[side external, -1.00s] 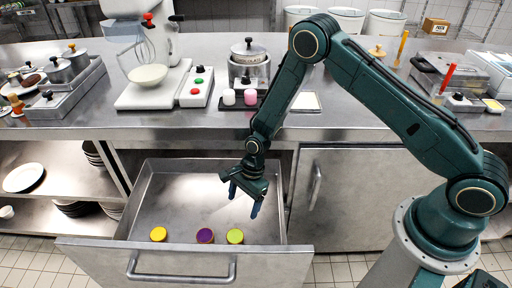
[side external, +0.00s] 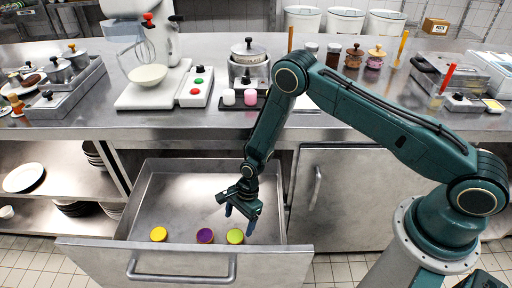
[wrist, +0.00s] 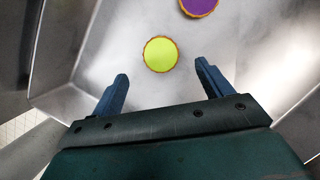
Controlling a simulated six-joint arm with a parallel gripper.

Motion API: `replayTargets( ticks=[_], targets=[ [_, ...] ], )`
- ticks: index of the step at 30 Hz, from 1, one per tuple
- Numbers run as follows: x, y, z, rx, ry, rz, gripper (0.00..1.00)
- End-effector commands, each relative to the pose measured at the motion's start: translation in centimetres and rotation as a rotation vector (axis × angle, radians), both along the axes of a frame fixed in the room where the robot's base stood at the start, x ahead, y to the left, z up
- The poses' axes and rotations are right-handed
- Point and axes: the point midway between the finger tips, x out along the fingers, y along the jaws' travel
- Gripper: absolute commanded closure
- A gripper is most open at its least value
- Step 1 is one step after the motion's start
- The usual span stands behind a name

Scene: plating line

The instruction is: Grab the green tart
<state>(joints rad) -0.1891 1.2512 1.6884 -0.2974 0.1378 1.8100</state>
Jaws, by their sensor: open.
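The green tart (side external: 235,236) sits on the floor of the open drawer, near its front wall, at the right end of a row of tarts. In the wrist view the green tart (wrist: 160,54) is a round yellow-green disc with an orange-brown rim, ahead of the fingertips and roughly between their lines. My gripper (side external: 239,222) is inside the drawer, just above the green tart, with its fingers pointing down. In the wrist view my gripper (wrist: 168,75) has its two blue fingers spread apart with nothing between them.
A purple tart (side external: 205,236) sits just left of the green one, and a yellow tart (side external: 158,234) is farther left. The drawer (side external: 143,200) has raised metal walls close to the tarts. Its back half is bare. The counter (side external: 330,127) stands above it.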

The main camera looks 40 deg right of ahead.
Motion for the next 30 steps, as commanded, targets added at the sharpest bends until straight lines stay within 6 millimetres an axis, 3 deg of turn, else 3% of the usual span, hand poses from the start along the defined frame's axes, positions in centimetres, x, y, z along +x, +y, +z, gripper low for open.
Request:
replayTargets(
  ticks=[5, 17, 30],
  targets=[
    [0.0, 0.4, -1.2, 0.000, 0.000, 0.000, 0.22],
    [0.0, 0.6, -2.0, 0.000, 0.000, 0.000, 0.22],
    [0.1, 1.5, -5.9, 0.000, 0.001, 0.000, 0.22]
  ],
)
